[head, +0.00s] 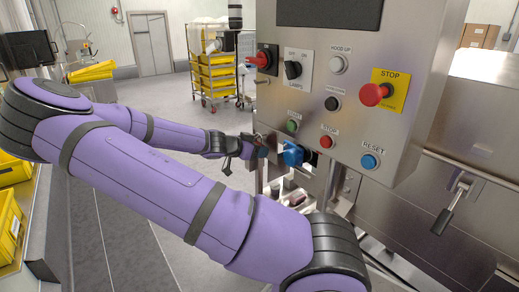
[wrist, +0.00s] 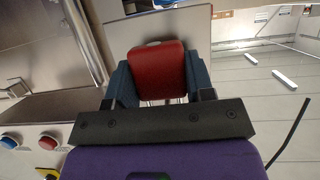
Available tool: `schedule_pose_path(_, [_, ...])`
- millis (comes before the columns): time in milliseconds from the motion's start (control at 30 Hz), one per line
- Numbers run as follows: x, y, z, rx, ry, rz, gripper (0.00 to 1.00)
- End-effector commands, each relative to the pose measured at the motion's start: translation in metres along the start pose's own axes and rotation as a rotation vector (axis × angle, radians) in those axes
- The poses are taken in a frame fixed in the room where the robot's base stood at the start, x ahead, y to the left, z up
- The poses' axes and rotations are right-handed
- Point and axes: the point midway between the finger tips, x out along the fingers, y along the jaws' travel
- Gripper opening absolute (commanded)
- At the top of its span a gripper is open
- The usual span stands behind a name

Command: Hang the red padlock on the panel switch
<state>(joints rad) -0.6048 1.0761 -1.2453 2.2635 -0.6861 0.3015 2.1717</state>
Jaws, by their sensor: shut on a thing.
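The red padlock (wrist: 157,66) is held between the two blue-grey fingers of my gripper (wrist: 158,80) in the wrist view, its red body showing. I cannot make out its shackle clearly. In the head view my gripper (head: 263,149) is low beside the panel's lower left edge, and the padlock cannot be made out there. The grey control panel (head: 318,110) carries a red-handled rotary switch (head: 262,58) at its upper left and a black knob switch (head: 292,70) right of it. My gripper is below both, apart from them.
A red stop button (head: 374,94) on a yellow plate and a blue reset button (head: 369,161) stick out of the panel. A trolley with yellow bins (head: 214,75) stands behind on open floor.

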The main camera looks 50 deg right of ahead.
Motion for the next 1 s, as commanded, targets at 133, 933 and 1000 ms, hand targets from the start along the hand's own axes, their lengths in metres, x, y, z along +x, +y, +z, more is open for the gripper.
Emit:
schedule_pose_path(133, [0.0, 0.0, 0.0, 0.0, 0.0, 0.0, 0.06])
schedule_pose_path(933, [-0.006, 0.0, -0.015, 0.0, 0.0, 0.0, 0.06])
schedule_pose_path(1000, [-0.006, 0.0, -0.015, 0.0, 0.0, 0.0, 0.06])
